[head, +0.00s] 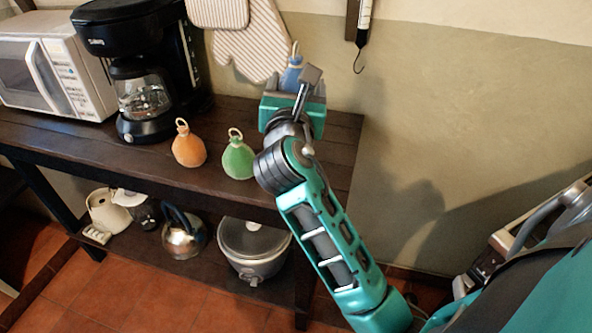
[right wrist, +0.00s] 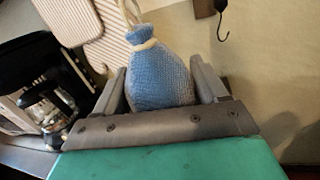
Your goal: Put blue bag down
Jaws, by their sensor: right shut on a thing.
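The blue bag (right wrist: 160,78) is a knitted pouch with a pale tie and a loop on top. It also shows in the head view (head: 292,74), mostly hidden behind my right gripper (head: 293,88). In the right wrist view my right gripper (right wrist: 163,92) is shut on the blue bag, with one finger on each side. The bag is upright over the right end of the dark wooden shelf (head: 330,135). Its underside is hidden, so I cannot tell whether it touches the shelf. My left gripper is not in view.
An orange bag (head: 188,148) and a green bag (head: 238,158) stand left of my right arm. A coffee maker (head: 140,85) and a microwave (head: 50,68) are further left. Striped oven mitts (head: 250,48) hang behind. A kettle (head: 183,235) and a cooker (head: 252,250) stand below.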

